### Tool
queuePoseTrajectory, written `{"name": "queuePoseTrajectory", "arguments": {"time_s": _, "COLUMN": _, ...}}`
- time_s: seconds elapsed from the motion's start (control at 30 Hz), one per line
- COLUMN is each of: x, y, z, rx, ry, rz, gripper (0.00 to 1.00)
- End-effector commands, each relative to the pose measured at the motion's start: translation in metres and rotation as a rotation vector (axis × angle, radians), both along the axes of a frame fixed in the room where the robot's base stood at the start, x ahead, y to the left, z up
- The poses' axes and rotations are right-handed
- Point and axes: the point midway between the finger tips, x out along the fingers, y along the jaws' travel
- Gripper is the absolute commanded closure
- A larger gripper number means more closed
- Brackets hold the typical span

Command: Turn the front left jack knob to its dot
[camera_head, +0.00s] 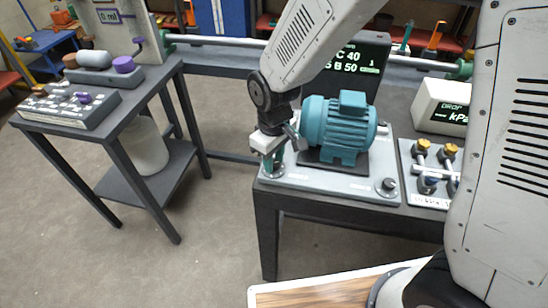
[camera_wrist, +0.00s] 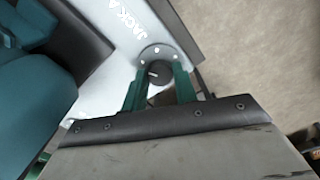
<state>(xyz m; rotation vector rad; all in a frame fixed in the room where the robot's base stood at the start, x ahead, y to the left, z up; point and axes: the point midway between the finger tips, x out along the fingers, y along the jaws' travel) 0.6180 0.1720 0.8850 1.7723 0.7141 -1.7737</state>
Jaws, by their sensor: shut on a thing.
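The front left jack knob (camera_wrist: 154,74) is a dark round knob with a white pointer line, on a grey round base with several pale dots. The plate beside it reads "JACK A". My gripper (camera_wrist: 160,70) has its two green fingers on either side of the knob and is shut on it. In the head view my gripper (camera_head: 274,164) points down at the front left corner of the pale jack plate (camera_head: 330,184), where it largely hides the knob. The teal motor (camera_head: 339,127) stands on the plate just right of it.
Another jack knob (camera_head: 386,185) is at the plate's front right. A panel with several valves (camera_head: 430,170) and a kPa display (camera_head: 441,108) stand further right. A dark screen (camera_head: 362,68) is behind the motor. A side table (camera_head: 125,102) stands left, with open floor between.

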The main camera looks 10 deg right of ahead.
Motion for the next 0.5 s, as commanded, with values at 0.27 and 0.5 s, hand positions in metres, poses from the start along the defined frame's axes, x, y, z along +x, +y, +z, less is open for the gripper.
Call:
{"name": "queuePoseTrajectory", "arguments": {"time_s": 0.27, "x": 0.0007, "y": 0.0003, "z": 0.0007, "rx": 0.001, "ry": -0.002, "rz": -0.001, "gripper": 0.50}}
{"name": "queuePoseTrajectory", "arguments": {"time_s": 0.5, "x": 0.0003, "y": 0.0001, "z": 0.0004, "rx": 0.001, "ry": -0.001, "rz": -0.001, "gripper": 0.50}}
